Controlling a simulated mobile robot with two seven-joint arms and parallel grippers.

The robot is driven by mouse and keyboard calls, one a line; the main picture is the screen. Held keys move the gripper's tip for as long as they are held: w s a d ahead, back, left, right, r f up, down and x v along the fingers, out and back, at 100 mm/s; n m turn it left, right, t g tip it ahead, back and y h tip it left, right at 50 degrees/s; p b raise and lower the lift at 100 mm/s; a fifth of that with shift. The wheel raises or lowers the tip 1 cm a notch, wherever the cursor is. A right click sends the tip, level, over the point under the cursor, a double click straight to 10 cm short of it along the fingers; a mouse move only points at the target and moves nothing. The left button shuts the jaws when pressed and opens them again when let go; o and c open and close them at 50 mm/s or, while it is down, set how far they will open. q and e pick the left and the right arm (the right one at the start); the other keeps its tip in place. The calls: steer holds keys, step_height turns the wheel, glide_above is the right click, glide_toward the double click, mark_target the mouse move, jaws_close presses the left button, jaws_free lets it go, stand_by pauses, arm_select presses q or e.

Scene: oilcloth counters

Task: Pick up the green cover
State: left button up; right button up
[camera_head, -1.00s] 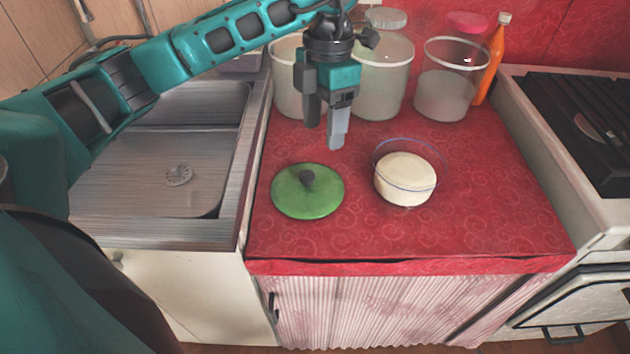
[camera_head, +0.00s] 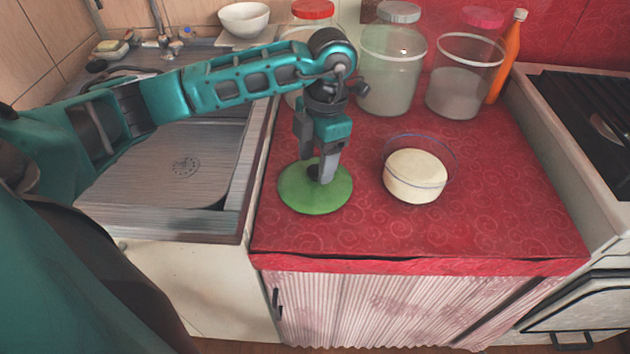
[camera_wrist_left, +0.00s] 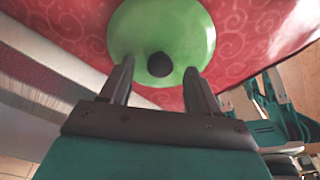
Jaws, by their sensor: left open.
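The green cover (camera_head: 314,198) is a round lid with a dark knob, lying flat on the red oilcloth counter. It also shows in the left wrist view (camera_wrist_left: 188,28), with its dark knob (camera_wrist_left: 159,64) in front of the fingers. My left gripper (camera_head: 319,178) points down over the cover, its fingers on either side of the knob. In the left wrist view the left gripper (camera_wrist_left: 158,78) is open, with the knob in line with the gap. I cannot tell whether the fingers touch the knob. My right gripper is not seen in the head view.
A clear bowl with white contents (camera_head: 415,176) stands right of the cover. Glass jars (camera_head: 391,75) and an orange bottle (camera_head: 507,58) stand at the back. A sink (camera_head: 180,165) is left and a stove (camera_head: 590,120) right. The counter's front is clear.

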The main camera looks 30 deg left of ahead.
arm_select(q)
steer(key=shift+f, duration=0.65)
steer(key=shift+c, duration=0.3)
jaws_close()
